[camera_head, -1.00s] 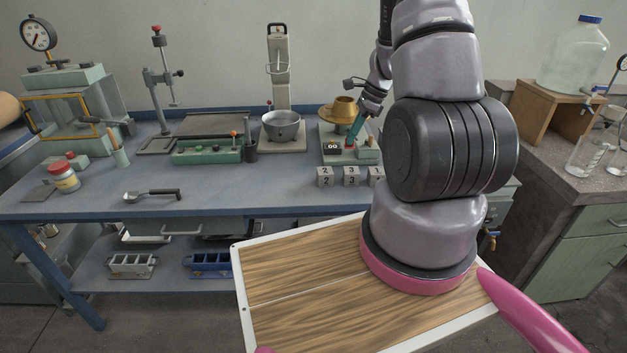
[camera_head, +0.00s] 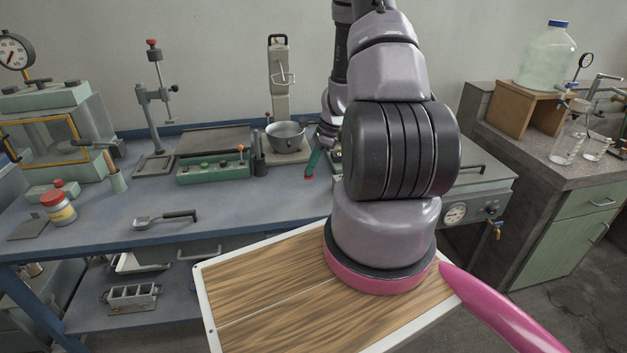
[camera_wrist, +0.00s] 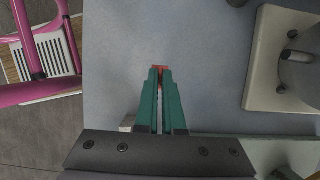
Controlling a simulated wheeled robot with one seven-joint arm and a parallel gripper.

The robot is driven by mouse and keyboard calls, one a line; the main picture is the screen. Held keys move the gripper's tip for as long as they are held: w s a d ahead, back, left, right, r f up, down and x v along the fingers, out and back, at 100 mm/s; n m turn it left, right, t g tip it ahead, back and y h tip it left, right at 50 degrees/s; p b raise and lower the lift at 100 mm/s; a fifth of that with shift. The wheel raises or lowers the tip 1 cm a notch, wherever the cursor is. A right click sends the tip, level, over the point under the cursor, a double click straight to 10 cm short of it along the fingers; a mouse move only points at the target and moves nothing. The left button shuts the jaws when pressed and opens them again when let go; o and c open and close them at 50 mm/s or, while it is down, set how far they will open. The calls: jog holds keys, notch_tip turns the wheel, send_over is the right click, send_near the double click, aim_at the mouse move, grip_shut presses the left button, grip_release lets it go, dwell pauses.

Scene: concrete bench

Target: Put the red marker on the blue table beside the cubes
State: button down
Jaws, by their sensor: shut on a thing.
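My gripper (camera_head: 311,168) has green fingers and reaches down over the blue table (camera_head: 268,203), right of the metal bowl. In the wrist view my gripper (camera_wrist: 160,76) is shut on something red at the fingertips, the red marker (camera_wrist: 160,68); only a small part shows. Its red end (camera_head: 309,177) also shows in the head view. Whether it touches the tabletop (camera_wrist: 205,75), I cannot tell. The numbered cubes are hidden behind my arm in the head view. A pale block edge (camera_wrist: 128,122) shows left of the fingers in the wrist view; I cannot tell whether it is a cube.
The metal bowl (camera_head: 286,136) stands on a pale base at the back. A green control box (camera_head: 213,167), a metal scoop (camera_head: 166,219) and a red-lidded jar (camera_head: 58,208) stand to the left. Tabletop between the scoop and my gripper is clear.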

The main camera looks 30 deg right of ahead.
aim_at(311, 177)
jog(key=shift+d+f, duration=0.1)
jog(key=shift+f, duration=2.1)
jog(key=c, duration=1)
grip_release()
jog(key=shift+f, duration=0.15)
